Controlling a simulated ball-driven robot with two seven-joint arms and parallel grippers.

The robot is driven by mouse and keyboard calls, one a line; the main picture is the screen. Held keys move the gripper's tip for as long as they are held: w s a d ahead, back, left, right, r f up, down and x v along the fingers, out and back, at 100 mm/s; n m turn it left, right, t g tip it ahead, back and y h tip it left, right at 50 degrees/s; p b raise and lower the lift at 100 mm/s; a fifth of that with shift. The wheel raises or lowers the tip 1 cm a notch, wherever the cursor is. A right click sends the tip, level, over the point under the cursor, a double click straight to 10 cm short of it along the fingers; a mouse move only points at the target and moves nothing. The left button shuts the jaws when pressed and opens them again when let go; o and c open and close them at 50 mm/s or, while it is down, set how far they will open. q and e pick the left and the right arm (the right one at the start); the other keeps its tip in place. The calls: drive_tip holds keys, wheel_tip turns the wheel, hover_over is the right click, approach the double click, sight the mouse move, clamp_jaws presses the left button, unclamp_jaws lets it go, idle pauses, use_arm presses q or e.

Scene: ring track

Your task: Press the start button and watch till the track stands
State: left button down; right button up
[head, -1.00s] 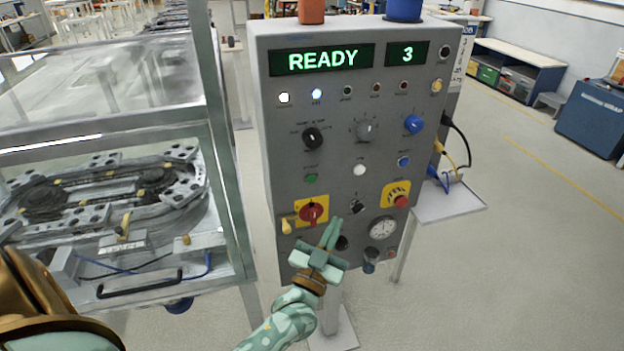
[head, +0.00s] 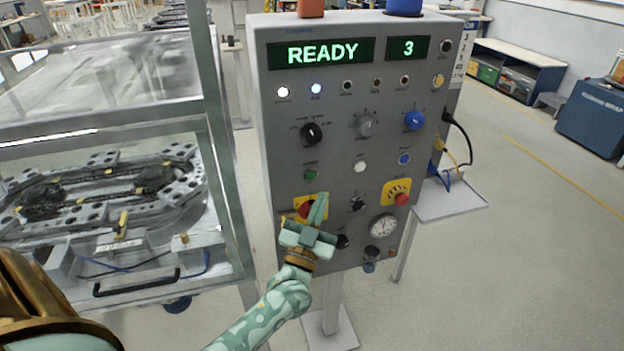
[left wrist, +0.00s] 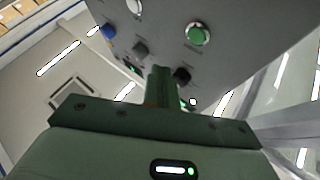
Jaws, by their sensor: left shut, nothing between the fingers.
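The grey control panel (head: 285,160) stands in the middle of the head view; its displays read READY (head: 322,53) and 3 (head: 408,48). The green button (head: 310,175) sits on its left side and also shows in the left wrist view (left wrist: 197,34). My left gripper (head: 321,198) is shut and empty, its fingertips below the green button and in front of the red-and-yellow switch (head: 304,208), which it partly hides. Whether it touches the panel I cannot tell. The ring track (head: 105,190) lies in the glazed enclosure at left. My right gripper is not in view.
A white button (head: 360,167) and a red button on a yellow plate (head: 401,198) are close to the right. The enclosure's metal post (head: 222,150) stands just left of the panel. A small shelf with cables (head: 450,199) juts out at right. Open floor lies beyond.

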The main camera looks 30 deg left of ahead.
sight(311, 175)
use_arm(q)
drive_tip(key=shift+w+a+b, duration=0.55)
drive_tip(key=shift+w+a, duration=1.1)
drive_tip(key=shift+a, duration=0.25)
idle(0.7)
drive_tip(key=shift+w+a, duration=0.3)
drive_tip(key=shift+a, duration=0.05)
